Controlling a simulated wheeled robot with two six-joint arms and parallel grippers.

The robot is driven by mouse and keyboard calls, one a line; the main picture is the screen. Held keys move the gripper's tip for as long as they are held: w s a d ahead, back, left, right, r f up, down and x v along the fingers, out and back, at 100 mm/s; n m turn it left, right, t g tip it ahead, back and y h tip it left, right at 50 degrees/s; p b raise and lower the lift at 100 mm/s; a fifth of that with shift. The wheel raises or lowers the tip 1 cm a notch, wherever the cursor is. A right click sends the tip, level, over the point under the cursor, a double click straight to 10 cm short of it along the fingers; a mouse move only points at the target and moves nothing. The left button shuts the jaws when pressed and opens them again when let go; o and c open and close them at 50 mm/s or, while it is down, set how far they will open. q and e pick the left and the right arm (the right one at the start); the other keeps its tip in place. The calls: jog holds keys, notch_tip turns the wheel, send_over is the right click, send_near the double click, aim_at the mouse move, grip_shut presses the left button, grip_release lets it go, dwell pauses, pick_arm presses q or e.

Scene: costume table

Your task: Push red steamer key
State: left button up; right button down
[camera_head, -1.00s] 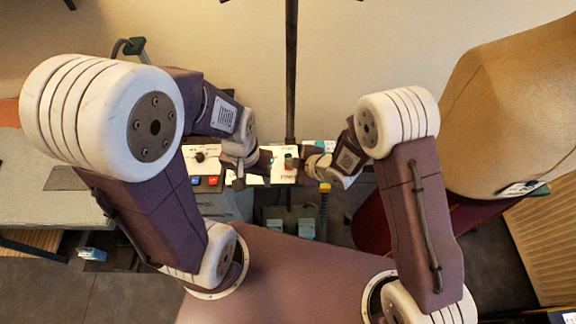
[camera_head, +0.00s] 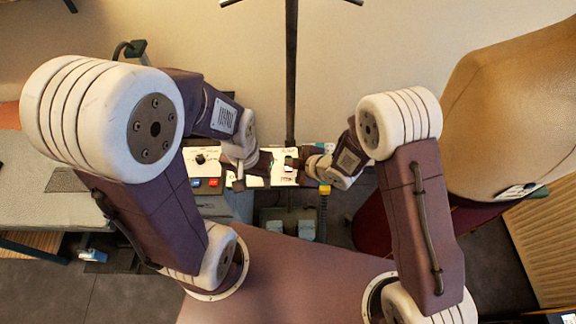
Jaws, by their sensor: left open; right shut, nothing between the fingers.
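The red key (camera_head: 213,182) shows small on the front edge of the light panel (camera_head: 205,158), with a blue key (camera_head: 196,182) just left of it. My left gripper (camera_head: 264,170) is open over the panel, to the right of the red key and apart from it. My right gripper (camera_head: 294,163) is shut and empty, farther right over the panel, near my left gripper. The fingertips are small and dark, so their exact height above the panel cannot be told. My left arm hides part of the panel's left side.
A dark upright pole (camera_head: 291,75) stands behind the panel. A grey-topped table (camera_head: 40,190) is at the left. A large tan rounded form (camera_head: 510,110) stands close to my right arm. Grey boxes and a yellow-topped post (camera_head: 324,190) are below the panel.

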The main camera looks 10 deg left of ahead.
aim_at(291, 170)
notch_tip(291, 170, up, 6)
jog(key=p, duration=0.4)
jog(key=shift+p, duration=0.35)
